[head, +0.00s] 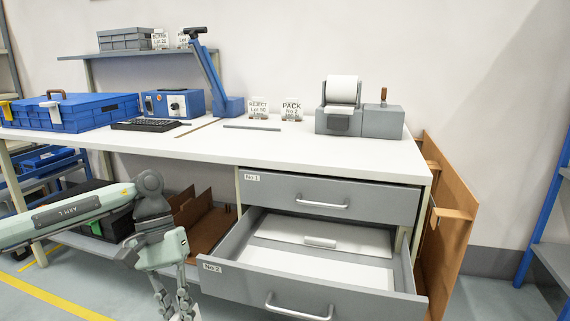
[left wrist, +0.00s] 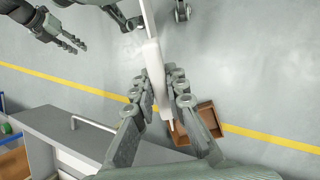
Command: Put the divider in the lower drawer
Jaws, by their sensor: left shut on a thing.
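The lower drawer, labelled No 2 (head: 235,276), is pulled open.
The upper drawer, No 1 (head: 325,201), is shut above the open one. A brown box (left wrist: 198,125) shows below my gripper. A brown board (head: 455,210) stands at the right.

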